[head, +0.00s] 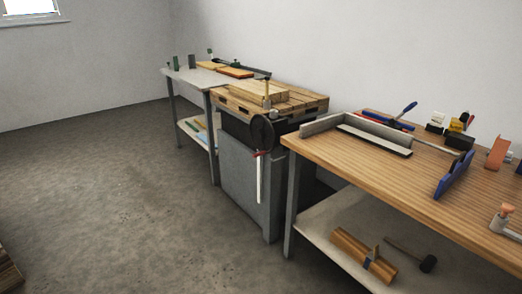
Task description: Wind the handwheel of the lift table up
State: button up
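The lift table stands in the middle of the head view, with a grey cabinet body (240,180) and a slatted wooden top (303,101). A dark round disc, which looks like the handwheel (262,133), sits upright on its near side, just below the top. A small pale upright piece (267,93) shows above the disc; I cannot tell whether it is the wheel's handle. A white strip (260,182) hangs below the disc from something red. A light wooden block (258,93) lies on the top. My gripper is not in view.
A wooden workbench (345,155) with tools and a lower shelf (330,225) stands close on the right. A grey table (183,76) with boards adjoins at the back left.

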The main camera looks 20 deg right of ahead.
aim_at(262, 130)
jog(key=u, duration=0.5)
jog(key=i, duration=0.9)
jog(key=u, duration=0.65)
